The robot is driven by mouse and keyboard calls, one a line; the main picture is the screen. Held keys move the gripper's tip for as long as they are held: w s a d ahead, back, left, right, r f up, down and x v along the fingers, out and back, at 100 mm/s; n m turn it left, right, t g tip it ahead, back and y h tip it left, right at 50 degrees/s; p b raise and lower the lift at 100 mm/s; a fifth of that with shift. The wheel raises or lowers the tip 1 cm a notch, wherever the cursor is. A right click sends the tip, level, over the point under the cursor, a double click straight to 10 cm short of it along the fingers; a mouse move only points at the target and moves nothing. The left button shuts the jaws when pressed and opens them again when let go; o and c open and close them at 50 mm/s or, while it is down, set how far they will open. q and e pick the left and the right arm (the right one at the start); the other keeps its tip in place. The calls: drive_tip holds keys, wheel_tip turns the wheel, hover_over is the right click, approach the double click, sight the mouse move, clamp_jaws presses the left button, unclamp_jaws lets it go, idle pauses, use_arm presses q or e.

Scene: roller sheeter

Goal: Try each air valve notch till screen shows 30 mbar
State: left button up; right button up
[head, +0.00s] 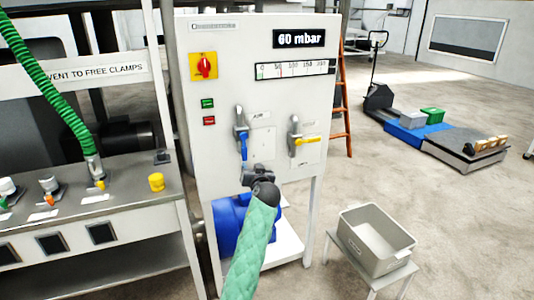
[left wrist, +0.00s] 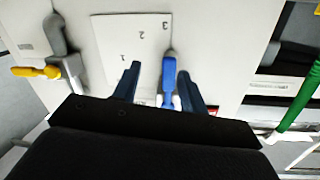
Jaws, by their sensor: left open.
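The screen (head: 299,39) at the top of the white cabinet reads 60 mbar. The air valve's blue handle (head: 243,145) points down in the head view. My left gripper (head: 250,170) is just below it, partly hidden by my wrist. In the left wrist view the blue handle (left wrist: 169,80) lies between the two open fingers of my left gripper (left wrist: 160,85), nearer the right finger; contact cannot be told. A white notch plate (left wrist: 132,45) marked 1, 2 and 3 is beside the handle. My right gripper is not in view.
A second valve with a yellow handle (head: 306,140) pointing right is beside the air valve. A red knob (head: 204,66) and a scale (head: 295,69) are on the cabinet. A grey bin (head: 376,240) on a stand is at lower right. A bench (head: 90,205) stands at left.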

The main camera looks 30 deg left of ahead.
sight(245, 153)
use_arm(q)
drive_tip(key=r+n, duration=0.1)
drive_tip(key=r+n+y, duration=0.2)
drive_tip(key=shift+a+n+g, duration=0.35)
drive_tip(key=shift+n+g, duration=0.05)
drive_tip(key=p+x, duration=0.1)
drive_tip(key=x, duration=0.3)
drive_tip(key=shift+w+a+r+p, duration=0.1)
drive_tip(key=shift+w+a+p, duration=0.1)
drive_tip(key=shift+a+p, duration=0.2)
drive_tip(key=shift+x, duration=0.85)
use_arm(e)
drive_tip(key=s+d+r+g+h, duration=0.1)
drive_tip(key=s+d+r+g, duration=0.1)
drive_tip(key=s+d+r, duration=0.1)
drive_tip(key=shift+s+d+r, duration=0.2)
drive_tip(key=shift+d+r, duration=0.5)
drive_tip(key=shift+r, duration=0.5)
use_arm(q)
clamp_jaws()
